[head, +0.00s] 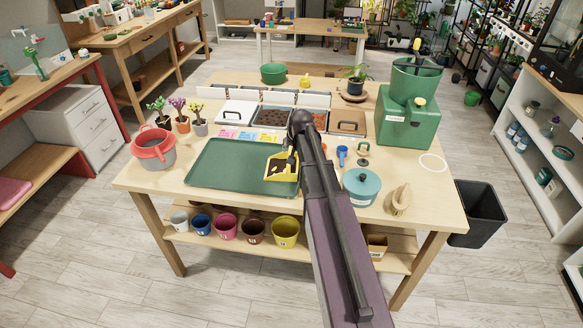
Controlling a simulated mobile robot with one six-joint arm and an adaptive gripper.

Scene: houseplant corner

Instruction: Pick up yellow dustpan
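The yellow dustpan (277,177) is at the right end of the green tray (222,172) on the wooden table. Something dark shows inside or in front of it; I cannot tell whether it is soil or part of my gripper. My gripper (289,163) is at the dustpan, at the end of my arm, which comes in from the lower right. The fingers are small and dark, and my arm partly covers them. I cannot tell whether they are open or closed on the dustpan, or whether the dustpan is lifted off the tray.
A red and grey pot (153,150) stands left of the tray. A teal lidded pot (361,187) and a hand-shaped wooden object (399,199) are right of my arm. A green machine (408,118) stands at the back right. Soil bins (271,117) line the back.

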